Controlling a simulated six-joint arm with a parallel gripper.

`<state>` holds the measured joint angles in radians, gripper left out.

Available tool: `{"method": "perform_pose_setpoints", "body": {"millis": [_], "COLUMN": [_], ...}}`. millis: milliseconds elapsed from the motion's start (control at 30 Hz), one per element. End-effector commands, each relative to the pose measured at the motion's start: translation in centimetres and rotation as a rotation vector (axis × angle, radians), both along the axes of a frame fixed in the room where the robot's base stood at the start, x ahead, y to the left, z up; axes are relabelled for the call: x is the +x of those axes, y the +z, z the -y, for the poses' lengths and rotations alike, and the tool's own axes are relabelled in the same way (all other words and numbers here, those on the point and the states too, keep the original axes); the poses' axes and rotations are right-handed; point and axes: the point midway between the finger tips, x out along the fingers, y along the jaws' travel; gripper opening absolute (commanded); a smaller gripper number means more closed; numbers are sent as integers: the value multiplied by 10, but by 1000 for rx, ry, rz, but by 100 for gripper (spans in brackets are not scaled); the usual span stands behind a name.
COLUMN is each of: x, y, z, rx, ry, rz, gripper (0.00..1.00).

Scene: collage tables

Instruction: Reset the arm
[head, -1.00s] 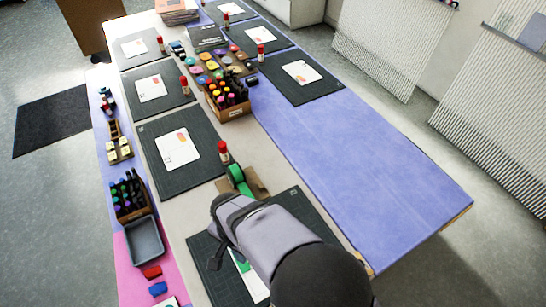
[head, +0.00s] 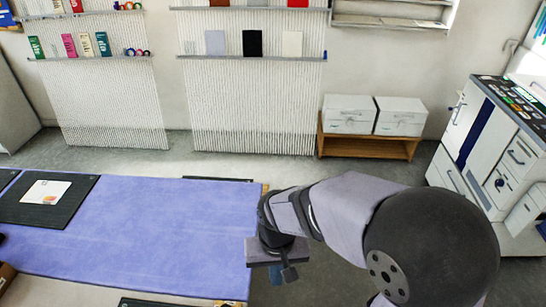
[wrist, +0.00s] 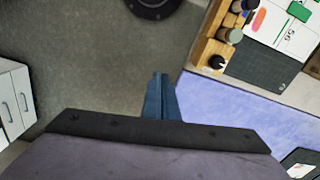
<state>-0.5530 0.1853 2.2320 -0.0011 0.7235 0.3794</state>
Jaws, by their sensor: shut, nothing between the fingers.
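My gripper (head: 284,272) hangs at the right end of the purple tabletop (head: 165,225) in the head view, pointing down over or just past the table's edge. In the wrist view its blue fingers (wrist: 160,92) are together with nothing between them, and grey floor shows beyond them. My arm reaches in from the lower right of the head view.
A dark mat with a white card (head: 45,191) lies on the table at the left. In the wrist view, a wooden tray (wrist: 213,48) with jars stands beside a dark mat (wrist: 268,68). White boxes (head: 348,114) sit on a low wooden shelf by the wall. Grey floor lies open beyond the table.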

Motion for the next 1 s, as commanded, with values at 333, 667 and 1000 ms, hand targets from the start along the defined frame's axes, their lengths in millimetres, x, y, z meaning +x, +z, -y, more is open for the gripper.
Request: {"method": "perform_pose_setpoints", "body": {"millis": [333,667,1000], "x": [-30,-50,-49], "y": [12,12,12], "z": [139,167,166], "rx": [0,-1,-1], "ry": [-148,-179,-177], "rz": [1,-1,-1], "gripper": [0,0,0]}}
